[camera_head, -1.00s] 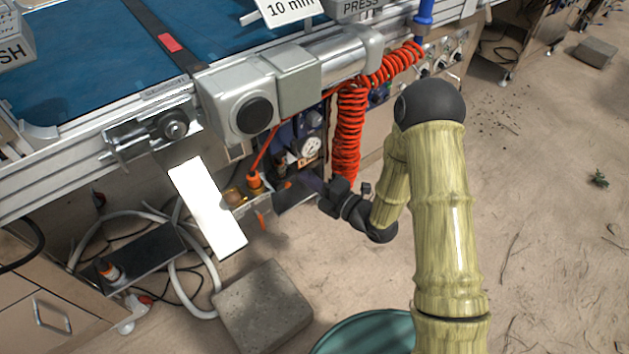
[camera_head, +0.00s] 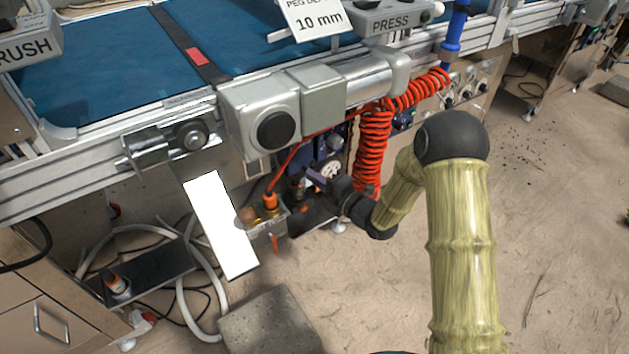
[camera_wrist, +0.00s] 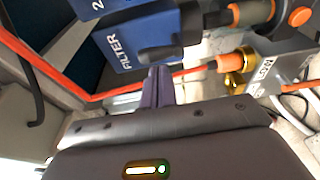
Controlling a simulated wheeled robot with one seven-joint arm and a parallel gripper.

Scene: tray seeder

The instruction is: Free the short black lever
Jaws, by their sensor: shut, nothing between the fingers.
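My gripper (camera_head: 316,178) is in front of the equipment under the conveyor edge. In the wrist view its dark purple fingers (camera_wrist: 157,88) are together and empty, with their tips close to the blue block marked FILTER (camera_wrist: 130,42); I cannot tell whether they touch it. A red hose (camera_wrist: 188,74) runs by the fingers to an orange fitting with brass parts (camera_wrist: 232,66) on a grey metal box (camera_wrist: 275,70). The same box shows in the head view (camera_head: 262,228). I cannot make out the short black lever for certain in either view.
A coiled red hose (camera_head: 373,150) hangs just right of my gripper. The conveyor's grey motor housing (camera_head: 262,112) overhangs from above. A bright white panel (camera_head: 220,226) stands left of the box. A stone block (camera_head: 268,325) lies on the floor below. Open floor lies to the right.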

